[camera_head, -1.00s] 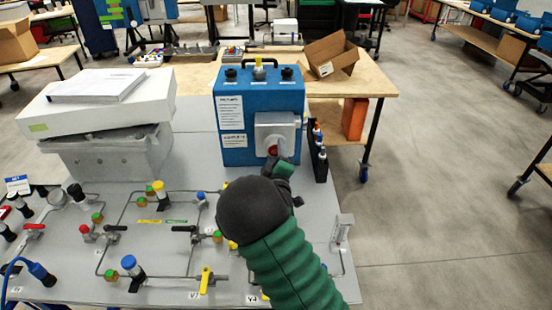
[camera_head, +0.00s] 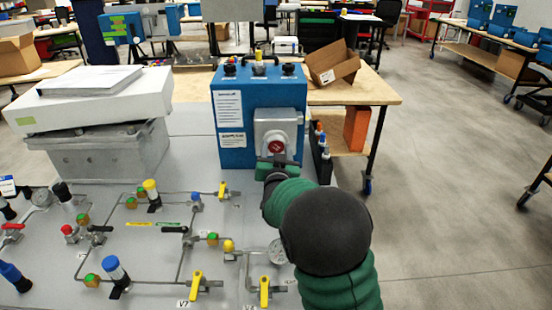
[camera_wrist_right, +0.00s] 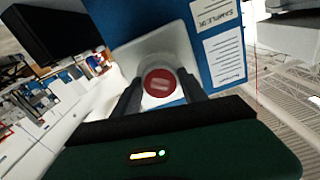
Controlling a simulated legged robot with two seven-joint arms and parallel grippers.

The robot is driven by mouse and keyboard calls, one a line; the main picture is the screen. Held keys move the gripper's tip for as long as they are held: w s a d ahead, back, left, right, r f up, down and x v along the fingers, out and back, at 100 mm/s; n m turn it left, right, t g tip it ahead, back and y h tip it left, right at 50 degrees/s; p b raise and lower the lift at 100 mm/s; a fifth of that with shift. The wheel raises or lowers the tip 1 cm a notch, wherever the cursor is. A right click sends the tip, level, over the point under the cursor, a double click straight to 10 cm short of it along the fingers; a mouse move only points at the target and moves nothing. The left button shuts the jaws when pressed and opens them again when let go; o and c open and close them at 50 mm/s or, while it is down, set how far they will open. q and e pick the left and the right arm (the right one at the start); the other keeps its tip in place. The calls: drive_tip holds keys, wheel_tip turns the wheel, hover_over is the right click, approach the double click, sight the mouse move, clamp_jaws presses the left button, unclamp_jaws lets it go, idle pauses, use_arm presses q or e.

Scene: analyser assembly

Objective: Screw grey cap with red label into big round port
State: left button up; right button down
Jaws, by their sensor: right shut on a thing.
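The grey cap with the red label (camera_wrist_right: 159,83) sits between the two fingers of my right gripper (camera_wrist_right: 160,94) in the right wrist view, red face toward the camera. In the head view the cap (camera_head: 277,144) is at the front of the grey square plate (camera_head: 289,117) on the blue analyser box (camera_head: 231,76). My right gripper (camera_head: 277,161) is shut on the cap from the front. The big round port is hidden behind the cap, so I cannot tell how far in the cap sits. My left gripper is not in view.
The grey panel (camera_head: 140,240) with pipes, valves and coloured caps fills the front left. A white box (camera_head: 95,98) on a grey case stands left of the analyser. A dark rack of small bottles (camera_head: 321,155) stands close at its right.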

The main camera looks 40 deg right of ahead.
drive_tip(key=shift+r+p, duration=0.25)
drive_tip(key=shift+p, duration=0.05)
drive_tip(key=shift+d+f+m+b, duration=0.1)
drive_tip(key=shift+m+b, duration=0.45)
drive_tip(key=shift+m, duration=0.05)
drive_tip(key=m+b, duration=0.4)
drive_tip(key=shift+m, duration=0.3)
drive_tip(key=c, duration=0.9)
unclamp_jaws()
drive_tip(key=shift+r, duration=0.2)
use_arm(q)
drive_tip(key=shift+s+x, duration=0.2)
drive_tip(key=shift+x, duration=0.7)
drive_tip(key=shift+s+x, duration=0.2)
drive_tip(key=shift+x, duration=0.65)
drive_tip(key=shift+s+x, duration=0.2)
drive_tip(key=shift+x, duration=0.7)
use_arm(e)
drive_tip(key=o, duration=0.4)
drive_tip(key=shift+f, duration=0.2)
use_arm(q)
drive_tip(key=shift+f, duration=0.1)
use_arm(e)
drive_tip(key=shift+f, duration=0.1)
drive_tip(key=shift+s+a, duration=0.4)
drive_tip(key=shift+a, duration=0.1)
drive_tip(key=v, duration=0.3)
drive_tip(key=shift+s+a, duration=0.15)
drive_tip(key=shift+v, duration=1.25)
